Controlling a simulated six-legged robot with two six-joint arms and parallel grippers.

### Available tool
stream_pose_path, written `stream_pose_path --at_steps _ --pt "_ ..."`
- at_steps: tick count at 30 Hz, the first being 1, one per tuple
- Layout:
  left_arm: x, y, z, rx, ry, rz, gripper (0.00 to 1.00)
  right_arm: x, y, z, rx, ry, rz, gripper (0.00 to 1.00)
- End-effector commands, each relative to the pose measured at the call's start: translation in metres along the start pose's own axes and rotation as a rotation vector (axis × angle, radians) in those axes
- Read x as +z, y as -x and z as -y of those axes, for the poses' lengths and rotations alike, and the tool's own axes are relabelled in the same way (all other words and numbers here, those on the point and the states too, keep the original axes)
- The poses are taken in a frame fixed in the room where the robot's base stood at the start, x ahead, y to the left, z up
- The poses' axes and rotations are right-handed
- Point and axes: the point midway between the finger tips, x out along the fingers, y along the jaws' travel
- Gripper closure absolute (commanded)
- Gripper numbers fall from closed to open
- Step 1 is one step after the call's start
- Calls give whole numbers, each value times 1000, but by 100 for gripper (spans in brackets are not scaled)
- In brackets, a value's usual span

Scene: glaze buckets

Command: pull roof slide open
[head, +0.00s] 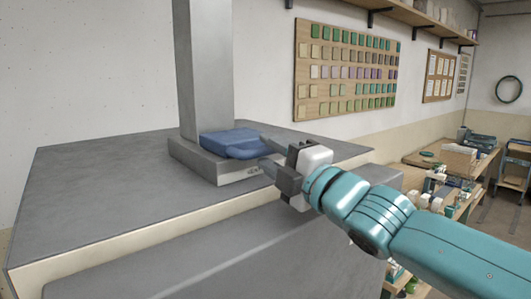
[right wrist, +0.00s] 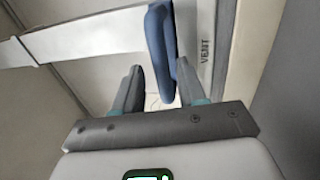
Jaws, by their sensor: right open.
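The roof slide shows as a blue, rounded handle (head: 232,142) at the foot of a grey column (head: 205,70), on a low grey base (head: 205,165) atop a large grey box. In the right wrist view the blue handle (right wrist: 160,45) stands edge-on, beside a pale strip marked VENT (right wrist: 205,45). My right gripper (head: 266,157) is open at the handle's right end. In the wrist view its fingers (right wrist: 157,85) point at the handle, whose lower end reaches between them, closer to the right finger. I cannot tell whether they touch. My left gripper is not in view.
The grey box roof (head: 90,185) is bare around the base, with a pale edge below its front. A wooden board of coloured tiles (head: 345,72) hangs on the wall behind. A cluttered workbench (head: 455,185) stands at the right.

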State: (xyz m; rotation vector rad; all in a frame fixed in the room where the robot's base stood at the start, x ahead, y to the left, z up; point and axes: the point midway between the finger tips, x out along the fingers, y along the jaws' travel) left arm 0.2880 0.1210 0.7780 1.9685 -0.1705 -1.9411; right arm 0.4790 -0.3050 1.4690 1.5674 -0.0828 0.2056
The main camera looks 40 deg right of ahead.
Motion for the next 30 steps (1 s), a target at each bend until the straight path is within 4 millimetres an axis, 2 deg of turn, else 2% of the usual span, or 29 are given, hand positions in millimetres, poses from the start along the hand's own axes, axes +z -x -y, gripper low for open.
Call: stream_pose_path --at_steps 1,6,14,15,18,30 --pt "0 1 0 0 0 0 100 0 -8 0 -2 -1 -1 60" --pt "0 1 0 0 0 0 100 0 -18 0 0 -1 -1 60" --pt "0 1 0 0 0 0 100 0 -19 0 0 0 0 60" --pt "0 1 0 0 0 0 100 0 -19 0 0 0 0 73" --pt "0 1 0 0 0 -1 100 0 -19 0 0 0 0 100" --pt "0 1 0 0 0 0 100 1 -12 -1 -1 0 2 100"
